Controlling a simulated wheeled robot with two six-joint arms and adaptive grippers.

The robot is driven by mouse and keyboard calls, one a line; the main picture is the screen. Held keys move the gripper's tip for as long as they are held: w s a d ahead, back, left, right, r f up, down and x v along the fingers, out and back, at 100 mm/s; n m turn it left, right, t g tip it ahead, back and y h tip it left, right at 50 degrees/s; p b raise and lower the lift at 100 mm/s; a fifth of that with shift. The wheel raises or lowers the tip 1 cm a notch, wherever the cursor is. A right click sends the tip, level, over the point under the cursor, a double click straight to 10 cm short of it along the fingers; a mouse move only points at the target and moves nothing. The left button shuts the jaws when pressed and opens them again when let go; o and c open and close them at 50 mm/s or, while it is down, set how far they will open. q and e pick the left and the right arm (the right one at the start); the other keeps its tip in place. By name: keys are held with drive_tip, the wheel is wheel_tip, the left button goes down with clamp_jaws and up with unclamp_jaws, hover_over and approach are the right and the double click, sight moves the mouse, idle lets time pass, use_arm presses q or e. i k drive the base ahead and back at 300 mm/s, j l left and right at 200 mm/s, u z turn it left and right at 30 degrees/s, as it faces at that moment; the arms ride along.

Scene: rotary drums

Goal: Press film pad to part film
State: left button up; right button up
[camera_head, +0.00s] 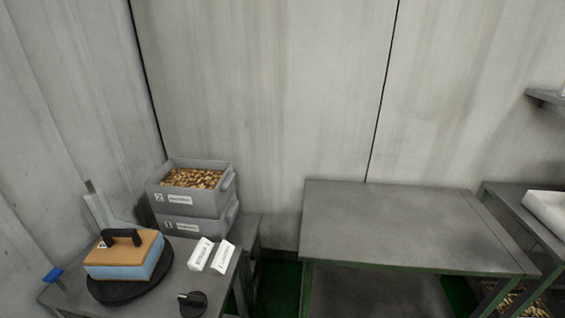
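What looks like the film pad (126,262), a block with a tan top, a light blue lower body and a black handle (121,237), rests on a dark round disc (117,292) on the grey table at the lower left. I cannot make out any film or part under the pad; the pad covers most of the disc. Neither my left nor my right gripper is in view.
Two stacked grey bins (192,206), the upper one holding brass-coloured pieces, stand behind the disc. Two white labelled boxes (210,255), a black knob (192,303) and a blue-handled item (53,275) are nearby. A grey table (390,225) at the right is bare.

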sight(54, 275)
drive_tip(key=u, duration=1.2)
